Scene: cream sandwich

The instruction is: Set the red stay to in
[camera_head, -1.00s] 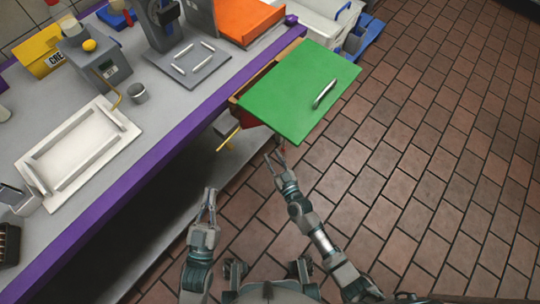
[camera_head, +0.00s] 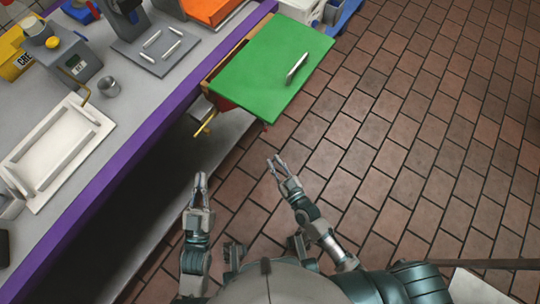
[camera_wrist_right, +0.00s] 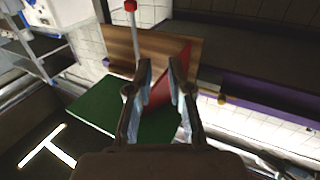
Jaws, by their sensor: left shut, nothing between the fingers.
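A green panel (camera_head: 272,65) with a metal handle stands out from the counter's end. A red part (camera_head: 222,101) shows under its left edge; the right wrist view shows a red slanted surface (camera_wrist_right: 164,86) beside the green panel (camera_wrist_right: 112,112). That view also shows a pale rod with a red tip (camera_wrist_right: 130,6). I cannot tell which red part is the stay. My right gripper (camera_head: 275,164) is open and empty, apart from the panel and below it in the head view; its fingers show in the wrist view (camera_wrist_right: 160,72). My left gripper (camera_head: 200,183) is shut and empty beside the counter.
The counter (camera_head: 150,110) with a purple edge fills the left, carrying a white tray (camera_head: 30,196), a metal cup (camera_head: 108,87) and a grey machine (camera_head: 72,62). A yellow bar (camera_head: 205,124) juts below the green panel. The tiled floor (camera_head: 430,130) at right is open.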

